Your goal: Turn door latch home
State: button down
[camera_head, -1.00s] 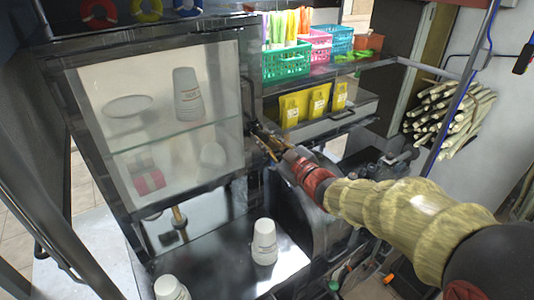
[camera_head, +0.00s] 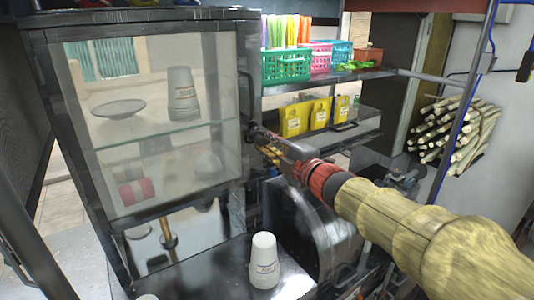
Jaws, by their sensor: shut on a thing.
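A glass-fronted cabinet (camera_head: 100,175) with a dark frame stands at the left, and its door looks closed. Its latch (camera_head: 251,130) is a small dark piece on the right edge of the door frame, partly hidden by my gripper. My gripper (camera_head: 264,138) is at the latch, at the end of my arm coming in from the lower right. Its fingers are small in the picture and look shut on the latch. The exact angle of the latch is hard to make out.
Inside the cabinet are stacked cups (camera_head: 183,96) and a plate (camera_head: 118,109). A white cup (camera_head: 264,262) stands on the dark counter below. Shelves with a green basket (camera_head: 286,65) and yellow packets (camera_head: 320,114) lie behind my gripper. Cane stalks (camera_head: 455,130) are at the right.

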jog(key=shift+f+n+b, duration=0.15)
jog(key=shift+n+b, duration=0.35)
jog(key=shift+n, duration=0.2)
jog(key=c, duration=1.7)
grip_release()
jog(key=shift+o, duration=0.2)
jog(key=v, duration=1.2)
